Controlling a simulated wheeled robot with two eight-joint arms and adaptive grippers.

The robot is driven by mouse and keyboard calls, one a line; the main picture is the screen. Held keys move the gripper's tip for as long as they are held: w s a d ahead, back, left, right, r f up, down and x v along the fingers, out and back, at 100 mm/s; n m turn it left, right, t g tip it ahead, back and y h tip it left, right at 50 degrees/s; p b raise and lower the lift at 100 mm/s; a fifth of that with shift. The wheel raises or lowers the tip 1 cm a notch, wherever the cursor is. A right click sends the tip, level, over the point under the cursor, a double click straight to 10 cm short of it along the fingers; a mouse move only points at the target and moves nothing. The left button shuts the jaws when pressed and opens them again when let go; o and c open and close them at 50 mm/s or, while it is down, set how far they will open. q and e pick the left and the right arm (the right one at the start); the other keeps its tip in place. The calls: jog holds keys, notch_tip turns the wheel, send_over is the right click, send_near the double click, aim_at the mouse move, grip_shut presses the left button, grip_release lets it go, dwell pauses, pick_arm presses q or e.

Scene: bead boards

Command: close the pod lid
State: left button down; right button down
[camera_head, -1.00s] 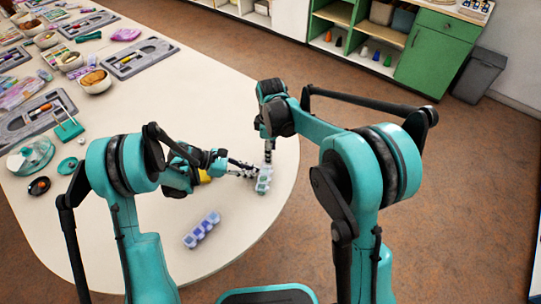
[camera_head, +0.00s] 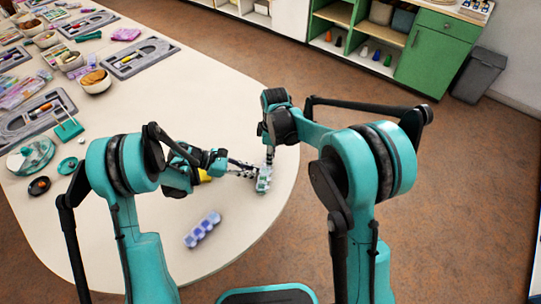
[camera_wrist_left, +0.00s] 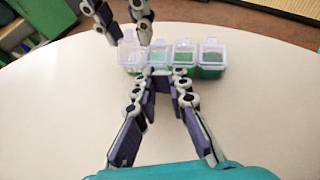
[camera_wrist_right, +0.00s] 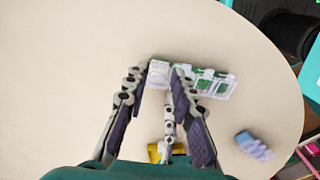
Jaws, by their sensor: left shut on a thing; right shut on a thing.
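The pod strip (camera_head: 263,184) is a row of small clear-lidded pods with green bodies, near the table's right edge. It also shows in the left wrist view (camera_wrist_left: 211,60) and the right wrist view (camera_wrist_right: 222,86). My left gripper (camera_wrist_left: 163,76) is shut on the side of the strip, near its middle pods. My right gripper (camera_wrist_right: 161,78) comes from above and has its fingers on either side of the end pod, shut on the strip. My fingers partly cover that pod, and I cannot tell whether its lid is fully down.
A second strip, blue and purple (camera_head: 202,230), lies apart on the table, also in the right wrist view (camera_wrist_right: 254,146). Trays, bowls and a clear round container (camera_head: 31,156) fill the left side. The middle of the table (camera_head: 200,100) is clear.

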jog(key=shift+s+d+f+y, duration=0.1)
jog(key=shift+d+y, duration=0.2)
jog(key=shift+y, duration=0.2)
jog(key=shift+a, duration=0.1)
jog(key=c, duration=1.2)
grip_release()
jog(key=r, duration=0.4)
jog(key=d+r, duration=0.1)
jog(key=r, duration=0.7)
jog(key=shift+s+d, duration=0.15)
jog(key=shift+d, duration=0.1)
